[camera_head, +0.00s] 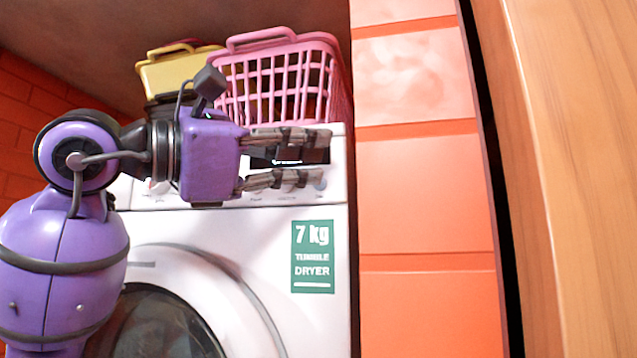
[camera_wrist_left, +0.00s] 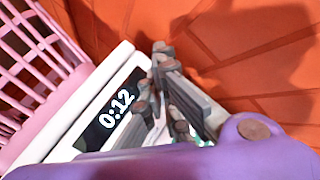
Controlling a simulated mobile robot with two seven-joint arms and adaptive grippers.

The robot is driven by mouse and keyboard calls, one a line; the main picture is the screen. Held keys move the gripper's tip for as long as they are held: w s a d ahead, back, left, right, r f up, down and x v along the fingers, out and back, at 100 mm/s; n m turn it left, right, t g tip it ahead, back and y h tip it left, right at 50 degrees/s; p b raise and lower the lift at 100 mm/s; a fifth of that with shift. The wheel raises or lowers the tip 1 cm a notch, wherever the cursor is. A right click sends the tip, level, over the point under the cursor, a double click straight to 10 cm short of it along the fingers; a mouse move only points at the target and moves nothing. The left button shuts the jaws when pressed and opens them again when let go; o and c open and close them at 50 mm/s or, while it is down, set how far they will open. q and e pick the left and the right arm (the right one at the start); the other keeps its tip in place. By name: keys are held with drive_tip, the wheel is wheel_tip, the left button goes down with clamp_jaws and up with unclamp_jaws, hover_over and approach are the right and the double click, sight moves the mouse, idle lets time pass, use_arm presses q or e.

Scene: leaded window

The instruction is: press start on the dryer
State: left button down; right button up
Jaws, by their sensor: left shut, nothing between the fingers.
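The white tumble dryer (camera_head: 235,228) stands at the centre of the head view, with a round door at the bottom and a green "7 kg tumble dryer" label (camera_head: 313,257). Its control panel has a dark display (camera_head: 262,160), which reads 0:12 in the wrist view (camera_wrist_left: 113,110). Small controls (camera_head: 320,184) sit low on the panel's right part. My left gripper (camera_head: 322,158) is in front of the panel's right part, partly covering the display and controls. It is shut and empty; its fingers also show in the wrist view (camera_wrist_left: 165,75). Contact with a button cannot be told. My right gripper is out of view.
A pink basket (camera_head: 275,85) and a yellow basket (camera_head: 180,72) stand on top of the dryer, close above my left gripper. An orange tiled wall (camera_head: 425,190) is right of the dryer, with a wooden panel (camera_head: 585,180) further right.

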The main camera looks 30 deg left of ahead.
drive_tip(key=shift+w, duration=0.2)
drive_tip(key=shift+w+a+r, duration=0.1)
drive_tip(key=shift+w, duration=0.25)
use_arm(q)
drive_tip(key=shift+w, duration=0.15)
drive_tip(key=shift+w+a, duration=0.1)
drive_tip(key=shift+w, duration=0.2)
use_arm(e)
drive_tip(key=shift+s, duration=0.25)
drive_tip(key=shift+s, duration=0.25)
